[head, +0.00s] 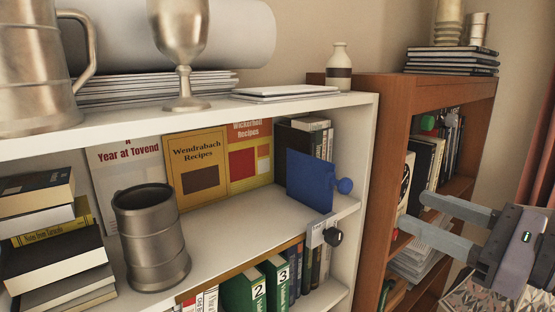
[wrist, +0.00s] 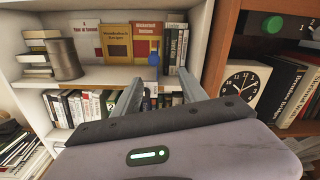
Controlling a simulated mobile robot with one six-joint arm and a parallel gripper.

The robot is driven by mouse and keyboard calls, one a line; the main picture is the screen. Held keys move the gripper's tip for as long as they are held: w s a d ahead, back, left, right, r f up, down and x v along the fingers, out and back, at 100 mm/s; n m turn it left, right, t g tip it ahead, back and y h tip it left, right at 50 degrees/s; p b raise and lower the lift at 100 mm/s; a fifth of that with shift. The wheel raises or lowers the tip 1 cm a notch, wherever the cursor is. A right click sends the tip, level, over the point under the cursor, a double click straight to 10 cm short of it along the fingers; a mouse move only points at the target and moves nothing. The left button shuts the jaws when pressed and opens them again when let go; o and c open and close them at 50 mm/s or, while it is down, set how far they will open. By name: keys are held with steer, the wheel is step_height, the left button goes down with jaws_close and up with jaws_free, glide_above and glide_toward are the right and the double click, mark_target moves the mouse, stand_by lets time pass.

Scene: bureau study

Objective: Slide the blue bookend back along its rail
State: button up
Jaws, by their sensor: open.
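The blue bookend (head: 310,181) stands upright on the middle shelf of the white bookcase, with a round blue knob (head: 344,186) on its right side. It stands in front of dark upright books, to the right of the recipe books. It shows small in the wrist view (wrist: 153,59). I cannot make out its rail. My gripper (head: 411,209) is open and empty, to the right of the bookend and apart from it, in front of the brown bookcase. In the wrist view its two fingers (wrist: 158,76) point towards the white bookcase, below the bookend.
A metal tankard (head: 150,238) and a book stack (head: 60,235) stand left on the shelf. The brown bookcase (head: 385,130) adjoins on the right, holding a clock (wrist: 243,84). Bare shelf lies before the bookend.

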steer(key=p, duration=0.1)
glide_toward(334, 179)
steer(key=x, duration=0.1)
steer(key=p+x, duration=0.1)
steer(key=x, duration=0.1)
steer(key=p+x, duration=0.1)
steer(key=x, duration=0.1)
steer(key=shift+w+d+f, duration=0.2)
steer(key=shift+w+f, duration=0.1)
steer(key=shift+w, duration=0.05)
steer(key=x, duration=0.4)
steer(key=shift+s+a+p, duration=0.25)
steer(key=shift+a+p, duration=0.1)
steer(key=shift+a, duration=0.05)
steer(key=shift+w+f, duration=0.1)
steer(key=shift+w, duration=0.35)
steer(key=shift+s, duration=0.15)
steer(key=c, duration=0.3)
jaws_close()
